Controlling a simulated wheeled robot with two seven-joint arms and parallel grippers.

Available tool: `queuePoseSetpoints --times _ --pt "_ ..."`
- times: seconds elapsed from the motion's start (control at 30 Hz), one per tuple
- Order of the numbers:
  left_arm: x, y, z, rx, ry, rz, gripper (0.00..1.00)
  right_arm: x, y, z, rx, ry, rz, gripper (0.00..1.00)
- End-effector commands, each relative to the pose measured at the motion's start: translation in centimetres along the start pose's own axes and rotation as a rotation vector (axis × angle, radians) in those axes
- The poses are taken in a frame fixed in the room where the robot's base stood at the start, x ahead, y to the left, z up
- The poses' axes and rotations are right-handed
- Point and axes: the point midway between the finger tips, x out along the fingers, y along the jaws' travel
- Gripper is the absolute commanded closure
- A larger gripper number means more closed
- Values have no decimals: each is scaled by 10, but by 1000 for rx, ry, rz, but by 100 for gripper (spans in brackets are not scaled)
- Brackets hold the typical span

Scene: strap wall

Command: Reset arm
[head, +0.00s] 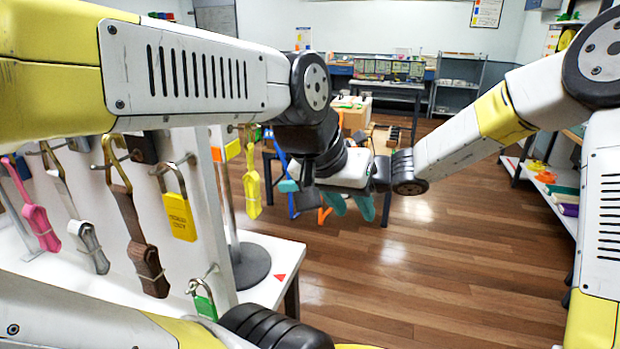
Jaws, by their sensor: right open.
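My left arm crosses from the upper left of the head view to a dark wrist near the middle. My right arm comes in from the right and meets it there. Teal fingers show just below the wrists, over the aisle. My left gripper (350,204) is further to the right; which fingers belong to it is hard to separate, so its opening is unclear. My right gripper (290,186) is open, further left, partly hidden behind the dark wrist. I see nothing held in either.
Pegs on the white wall (205,175) at left hold a pink strap (41,229), a brown strap (147,266), a yellow padlock (179,216) and a green padlock (204,303). A yellow strap (252,190) hangs beyond. Wooden floor (460,265) is free at right; shelves (550,205) line the right edge.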

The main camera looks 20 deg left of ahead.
Motion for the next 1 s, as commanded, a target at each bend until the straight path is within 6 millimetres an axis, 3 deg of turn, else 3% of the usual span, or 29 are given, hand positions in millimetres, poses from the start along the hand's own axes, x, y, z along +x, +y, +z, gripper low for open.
queuePoseSetpoints --times 0.27,0.37,0.57,1.0 --pt "0 0 0 0 0 0 64 -12 2 1 -29 12 1 52" --pt "0 0 0 0 0 0 64 -28 9 2 -131 58 9 52" --pt "0 0 0 0 0 0 64 -94 36 0 -517 253 54 52" --pt "0 0 0 0 0 0 64 -278 97 -31 -1271 812 237 52"
